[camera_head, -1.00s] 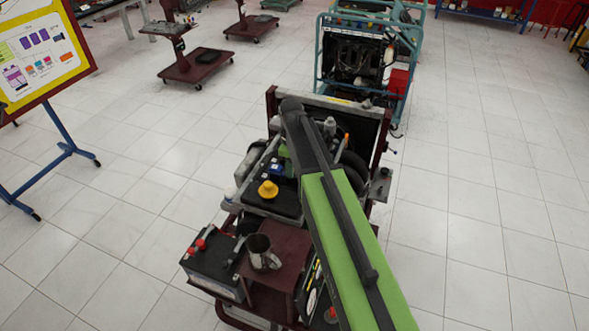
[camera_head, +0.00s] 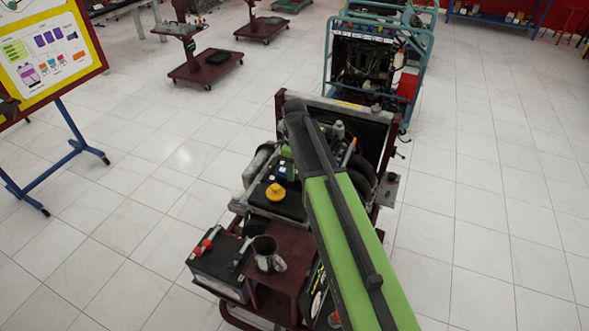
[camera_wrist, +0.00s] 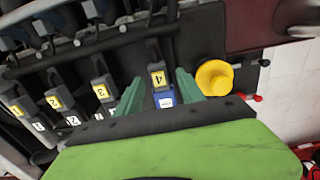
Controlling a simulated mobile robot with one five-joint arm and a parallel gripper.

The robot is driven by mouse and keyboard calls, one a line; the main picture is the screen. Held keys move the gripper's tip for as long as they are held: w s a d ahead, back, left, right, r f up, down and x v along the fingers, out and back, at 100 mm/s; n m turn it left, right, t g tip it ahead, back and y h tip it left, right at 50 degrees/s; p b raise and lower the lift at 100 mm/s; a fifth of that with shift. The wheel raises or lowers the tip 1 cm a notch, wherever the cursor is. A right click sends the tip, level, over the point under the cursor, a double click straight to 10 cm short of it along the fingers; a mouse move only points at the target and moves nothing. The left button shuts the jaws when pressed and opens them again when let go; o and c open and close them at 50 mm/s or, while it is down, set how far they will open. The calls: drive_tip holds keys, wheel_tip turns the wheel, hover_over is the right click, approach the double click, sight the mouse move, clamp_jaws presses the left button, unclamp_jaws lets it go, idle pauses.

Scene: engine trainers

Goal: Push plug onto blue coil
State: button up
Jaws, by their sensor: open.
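The plug (camera_wrist: 158,62) is black with a yellow tag marked 4, in the upper middle of the wrist view. The blue coil (camera_wrist: 164,98), with a small white label, is just below the plug, close to it. I cannot tell whether they are joined. My gripper (camera_wrist: 159,90) is open. Its two green fingers stand apart on the left and right of the plug and coil. I cannot tell whether they touch either. In the head view, the blue coil (camera_head: 287,172) shows beside the end of my arm, and the plug cannot be made out.
A yellow cap (camera_wrist: 214,77) stands close to the right finger. Several similar numbered black plugs (camera_wrist: 101,85) line up to the left. In the head view, a metal mug (camera_head: 267,254) and a battery (camera_head: 216,262) stand nearer on the engine stand. Open tiled floor surrounds it.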

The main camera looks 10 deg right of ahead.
wheel_tip(320, 180, up, 17)
drive_tip(key=p, duration=1.6)
drive_tip(key=b, duration=0.7)
approach(296, 173)
drive_tip(key=s+f+m+b, duration=0.2)
drive_tip(key=s+f+b, duration=0.2)
drive_tip(key=s+d+f+m+b, duration=0.1)
drive_tip(key=s+f+b, duration=0.3)
drive_tip(key=s+b, duration=0.1)
drive_tip(key=s+f+m+b, duration=0.2)
drive_tip(key=s+f+b, duration=0.2)
drive_tip(key=shift+s+d+f+m, duration=0.25)
drive_tip(key=shift+f+m, duration=0.05)
drive_tip(key=shift+s+r+m+p, duration=0.15)
drive_tip(key=shift+s+m, duration=0.3)
drive_tip(key=shift+m, duration=0.5)
drive_tip(key=shift+s+r+m+p, duration=0.15)
drive_tip(key=shift+s+m, duration=0.25)
drive_tip(key=shift+m, duration=0.5)
drive_tip(key=shift+s+r+m, duration=0.15)
drive_tip(key=shift+s+m, duration=0.3)
drive_tip(key=shift+m, duration=0.5)
